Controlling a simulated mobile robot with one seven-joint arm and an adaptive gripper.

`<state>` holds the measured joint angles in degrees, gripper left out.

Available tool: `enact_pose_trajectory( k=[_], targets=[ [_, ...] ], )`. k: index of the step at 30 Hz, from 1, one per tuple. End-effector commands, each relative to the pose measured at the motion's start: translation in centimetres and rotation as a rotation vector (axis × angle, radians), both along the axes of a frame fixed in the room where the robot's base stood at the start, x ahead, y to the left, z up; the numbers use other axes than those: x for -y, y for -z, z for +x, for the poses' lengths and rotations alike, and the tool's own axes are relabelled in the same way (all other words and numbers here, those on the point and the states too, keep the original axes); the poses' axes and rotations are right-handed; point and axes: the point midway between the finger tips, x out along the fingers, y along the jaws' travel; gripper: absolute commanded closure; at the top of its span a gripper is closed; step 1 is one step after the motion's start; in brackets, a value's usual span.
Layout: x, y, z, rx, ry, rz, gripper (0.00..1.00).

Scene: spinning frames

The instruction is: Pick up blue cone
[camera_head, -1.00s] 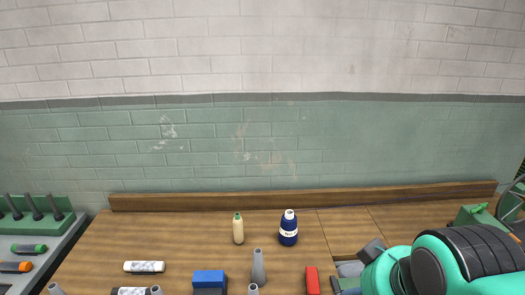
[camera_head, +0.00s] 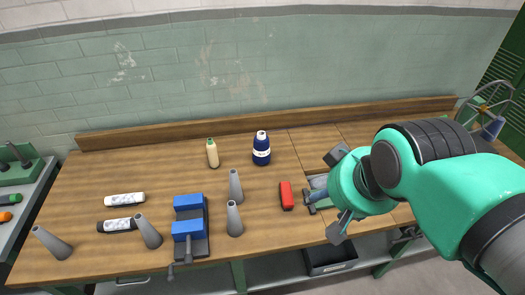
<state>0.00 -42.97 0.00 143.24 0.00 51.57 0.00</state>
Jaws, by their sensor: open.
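A dusty-blue cone-like piece (camera_head: 493,127) shows at the right, beside a metal handwheel; part of it is hidden and I cannot tell what it rests on. Several cones on the bench look grey: one (camera_head: 235,186) and another (camera_head: 234,218) stand right of the blue vise, one (camera_head: 148,231) leans left of it, and one (camera_head: 52,243) is tilted near the front left corner. My gripper (camera_head: 337,193) is open, with its fingers spread over the right part of the bench, apart from all the cones. Nothing shows held in it.
A blue vise (camera_head: 190,228) sits at the bench's front. A red block (camera_head: 286,195) lies left of my gripper. A blue bottle (camera_head: 261,148) and a cream bottle (camera_head: 212,153) stand at the back. White (camera_head: 125,199) and black (camera_head: 119,226) cylinders lie left. The handwheel (camera_head: 494,100) stands right.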

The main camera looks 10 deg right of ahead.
Motion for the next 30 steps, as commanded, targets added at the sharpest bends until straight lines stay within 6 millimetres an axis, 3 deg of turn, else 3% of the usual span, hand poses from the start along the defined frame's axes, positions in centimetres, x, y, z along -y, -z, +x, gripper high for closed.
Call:
enact_pose_trajectory(
  k=[3,17,23,30],
  targets=[
    [0.0,0.0,0.0,0.0,0.0,0.0,0.19],
    [0.0,-0.5,0.8,-0.007,-0.01,-0.004,0.19],
    [-0.1,-1.9,3.2,-0.031,-0.041,-0.02,0.19],
    [-0.3,-3.8,8.1,-0.076,-0.105,-0.047,0.19]
  ],
)
